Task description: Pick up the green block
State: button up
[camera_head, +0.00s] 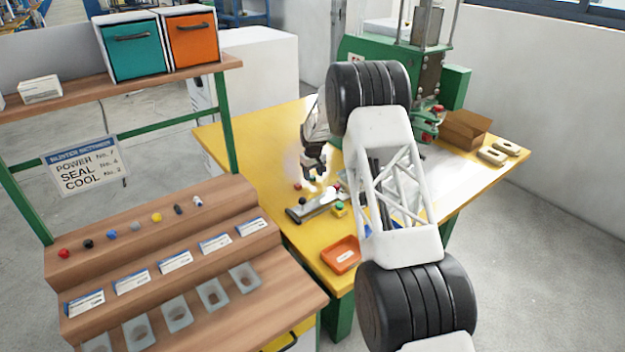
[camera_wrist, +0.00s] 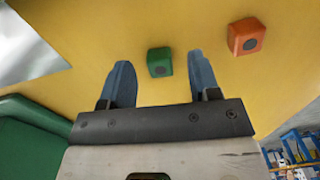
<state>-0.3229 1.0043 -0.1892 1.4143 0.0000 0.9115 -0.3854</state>
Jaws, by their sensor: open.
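In the wrist view the green block (camera_wrist: 159,62), with a dark round spot on its face, lies on the yellow table top (camera_wrist: 90,30). My gripper (camera_wrist: 161,72) is open, its two blue-grey fingers spread to the left and right of the green block in the picture. A gap shows between the block and each finger, and nothing is held. How high the fingertips are above the table is hard to tell. In the head view my gripper (camera_head: 314,165) is over the yellow table, small and partly hidden by glare; I cannot make out the green block there.
An orange-red block (camera_wrist: 246,37) lies to the right of the green one, outside the fingers. A wooden rack (camera_head: 170,250) is at left.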

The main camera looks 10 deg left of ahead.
jog(key=shift+f, duration=0.65)
jog(key=c, duration=1)
jog(key=shift+r, duration=0.15)
jog(key=shift+r, duration=1.4)
jog(key=shift+s+r, duration=0.15)
jog(key=shift+r, duration=0.15)
jog(key=s+d, duration=0.1)
jog(key=s, duration=0.4)
jog(key=s+d+r, duration=0.1)
jog(key=s+d, duration=0.1)
jog(key=s, duration=0.3)
jog(key=s+d, duration=0.2)
jog(key=s, duration=0.3)
jog(key=shift+r, duration=0.15)
